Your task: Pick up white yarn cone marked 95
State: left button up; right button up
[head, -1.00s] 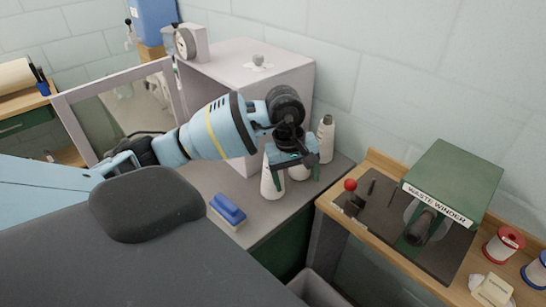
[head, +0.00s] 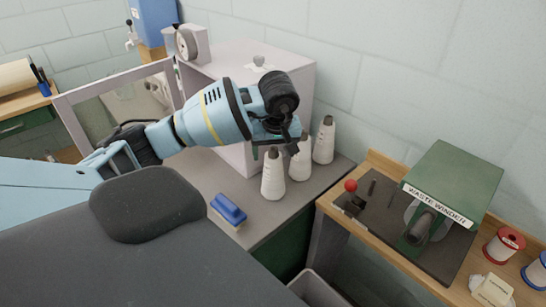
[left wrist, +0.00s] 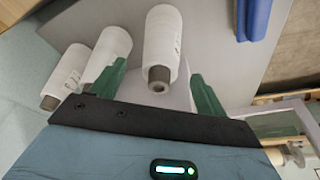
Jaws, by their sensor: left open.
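Three white yarn cones with grey-brown tips stand upright in a row on the grey counter. The front cone (head: 272,178), the middle cone (head: 300,163) and the back cone (head: 323,143) all show in the head view. In the left wrist view they are the front cone (left wrist: 163,38), middle cone (left wrist: 112,45) and back cone (left wrist: 66,75).
A pale box cabinet (head: 240,65) with an open framed door (head: 68,115) stands behind and left of the cones. A blue brush (head: 228,209) lies on the counter. To the right, a bench holds the green waste winder (head: 455,180). A grey bin (head: 315,288) stands below.

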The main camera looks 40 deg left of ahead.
aim_at(273, 172)
pick_arm(q)
jog(key=shift+x, duration=2.25)
jog(key=c, duration=1.6)
